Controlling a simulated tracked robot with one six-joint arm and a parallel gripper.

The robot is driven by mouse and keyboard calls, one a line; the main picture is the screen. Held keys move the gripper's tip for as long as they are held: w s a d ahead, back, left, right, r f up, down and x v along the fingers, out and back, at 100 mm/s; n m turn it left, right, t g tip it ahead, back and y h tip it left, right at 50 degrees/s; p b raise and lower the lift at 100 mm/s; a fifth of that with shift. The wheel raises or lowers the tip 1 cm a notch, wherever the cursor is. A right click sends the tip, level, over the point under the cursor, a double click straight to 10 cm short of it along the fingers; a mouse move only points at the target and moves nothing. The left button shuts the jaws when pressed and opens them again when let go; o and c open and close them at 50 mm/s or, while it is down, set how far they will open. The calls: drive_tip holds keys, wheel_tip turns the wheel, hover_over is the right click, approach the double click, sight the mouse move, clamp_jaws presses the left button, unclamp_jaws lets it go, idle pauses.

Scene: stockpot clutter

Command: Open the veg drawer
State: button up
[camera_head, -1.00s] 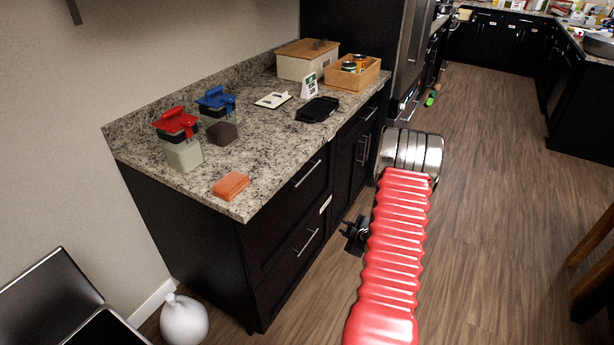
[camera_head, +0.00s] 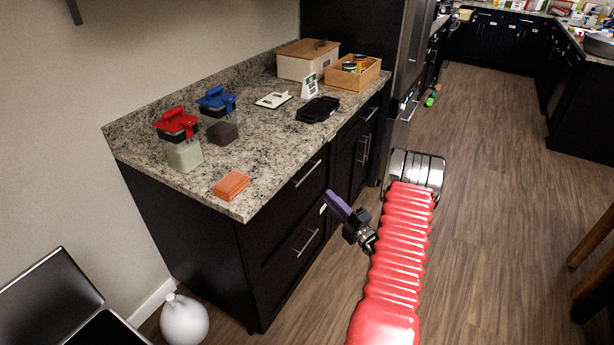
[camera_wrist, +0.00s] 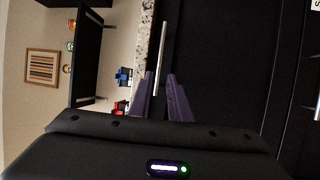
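Two black drawers are stacked at the near end of the counter cabinet. The upper drawer has a bar handle (camera_head: 307,173), and the lower drawer has another bar handle (camera_head: 306,243). I cannot read which one is the veg drawer. My gripper (camera_head: 334,196) is right of the upper handle, its purple fingers pointing toward the drawer fronts. In the wrist view my gripper (camera_wrist: 160,76) has its two fingers apart with nothing held. The upper handle (camera_wrist: 162,50) runs ahead of the gap between them; I cannot tell if it lies between the fingertips. Both drawers look closed.
The granite counter (camera_head: 270,135) carries red-lidded (camera_head: 177,125) and blue-lidded (camera_head: 216,103) containers, an orange block (camera_head: 231,186), a black tray (camera_head: 318,110) and a wooden box (camera_head: 353,73). A white round object (camera_head: 184,320) stands on the floor.

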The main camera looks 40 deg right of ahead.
sight(308, 173)
drive_tip(key=w, duration=0.4)
drive_tip(key=w+r, duration=0.1)
drive_tip(key=w, duration=0.4)
drive_tip(key=w+r, duration=0.1)
drive_tip(key=w, duration=0.3)
drive_tip(key=shift+w+d+r, duration=0.25)
drive_tip(key=shift+w+d, duration=0.05)
drive_tip(key=shift+d, duration=0.1)
drive_tip(key=shift+c, duration=0.5)
clamp_jaws()
